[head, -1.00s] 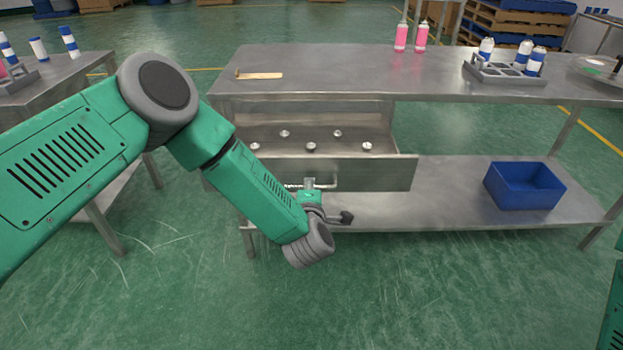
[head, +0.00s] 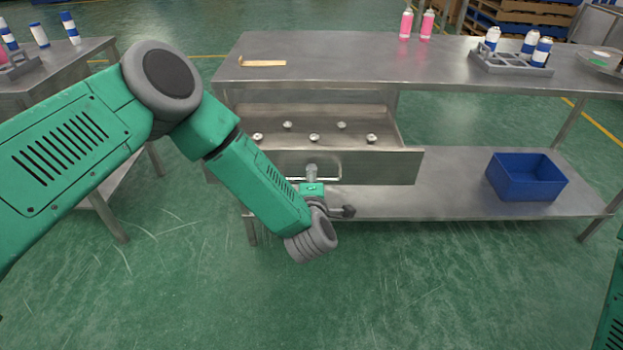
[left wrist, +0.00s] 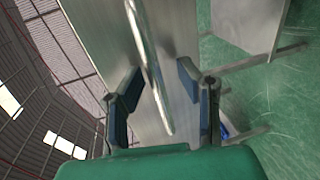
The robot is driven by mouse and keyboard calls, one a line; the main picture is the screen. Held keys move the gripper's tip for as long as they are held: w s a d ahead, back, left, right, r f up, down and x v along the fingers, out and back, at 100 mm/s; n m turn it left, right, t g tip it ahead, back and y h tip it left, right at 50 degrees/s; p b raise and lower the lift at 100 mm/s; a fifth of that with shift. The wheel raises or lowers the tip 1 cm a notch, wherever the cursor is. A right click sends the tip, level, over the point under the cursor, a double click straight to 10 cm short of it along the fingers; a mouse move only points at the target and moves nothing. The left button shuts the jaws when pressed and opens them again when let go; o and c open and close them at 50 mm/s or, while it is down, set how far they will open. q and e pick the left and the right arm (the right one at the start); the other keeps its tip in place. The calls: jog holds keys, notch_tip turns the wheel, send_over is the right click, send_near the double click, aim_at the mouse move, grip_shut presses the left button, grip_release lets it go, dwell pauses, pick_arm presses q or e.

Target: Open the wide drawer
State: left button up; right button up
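The wide drawer (head: 375,167) is a grey metal drawer under the middle bench, and it stands pulled out with its inside showing. Several small metal pieces lie in it. My left gripper (head: 312,175) is at the drawer's front, partly hidden by my wrist. In the left wrist view, its two fingers (left wrist: 162,97) are spread apart. The bar handle (left wrist: 150,65) runs between them, with gaps visible on both sides. My right gripper is out of view; only a piece of my right arm shows at the right edge.
A blue bin (head: 527,178) stands on the lower shelf (head: 440,190). On the bench top (head: 350,65) are a wooden-handled tool (head: 262,63), pink bottles (head: 406,24) and a rack (head: 510,62) with white-blue cans. The floor before the drawer is clear.

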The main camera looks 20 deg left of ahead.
pick_arm(q)
jog(key=v, duration=1.2)
jog(key=shift+f, duration=0.15)
jog(key=s+a+f+m+g+h, duration=0.1)
jog(key=s+f+m+g+h, duration=0.4)
jog(key=s+f+m, duration=0.6)
jog(key=s+a+f+m+g, duration=0.2)
jog(key=s+a+m+g, duration=0.2)
jog(key=s, duration=0.5)
jog(key=s+a+f+m+g, duration=0.2)
jog(key=s+a+m+g, duration=0.3)
jog(key=s+a, duration=0.3)
jog(key=shift+s+a+f+m+y, duration=0.15)
jog(key=shift+s+a+m+y, duration=0.25)
jog(key=shift+s+m, duration=0.45)
